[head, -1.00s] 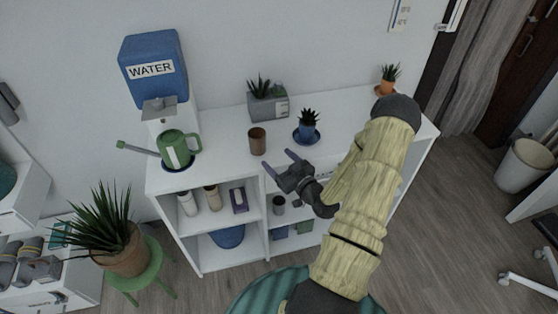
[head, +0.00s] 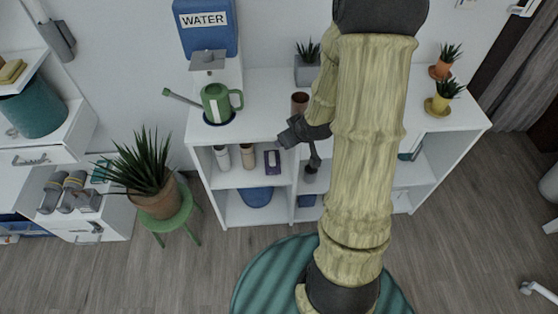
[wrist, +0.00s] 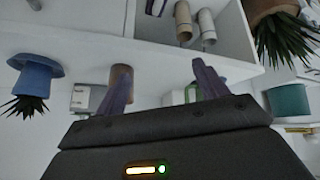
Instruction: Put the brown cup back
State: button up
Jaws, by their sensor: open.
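The brown cup (head: 299,102) stands upright on the white shelf desk's top (head: 262,100), right of the green watering can. Its lower part is hidden behind my arm and gripper in the head view. My gripper (head: 288,130) is at the desk's front edge, just in front of the cup. In the wrist view, which is upside down, the cup (wrist: 123,72) shows beyond the left finger, which partly covers it. The gap between the fingers (wrist: 160,82) is empty. My gripper is open and holds nothing.
A green watering can (head: 217,101) stands on a blue saucer below the water dispenser (head: 205,28). A grey planter (head: 305,72) is behind the cup. A blue pot (wrist: 38,78) shows in the wrist view. Small potted plants (head: 441,101) stand at the desk's right end.

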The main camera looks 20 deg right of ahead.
jog(key=s+a+r+m+g, duration=0.1)
jog(key=s+a+r+g, duration=0.1)
jog(key=s+a+r, duration=0.2)
jog(key=s+a+r+m+g, duration=0.1)
jog(key=s+a+r, duration=0.3)
jog(key=s, duration=0.5)
jog(key=shift+a+m+g, duration=0.4)
jog(key=shift+a+g, duration=0.1)
jog(key=shift+g, duration=0.3)
jog(key=shift+r, duration=0.1)
jog(key=w+p+v, duration=0.2)
jog(key=p+v, duration=0.8)
jog(key=p, duration=0.1)
jog(key=shift+r, duration=0.6)
jog(key=shift+a, duration=0.1)
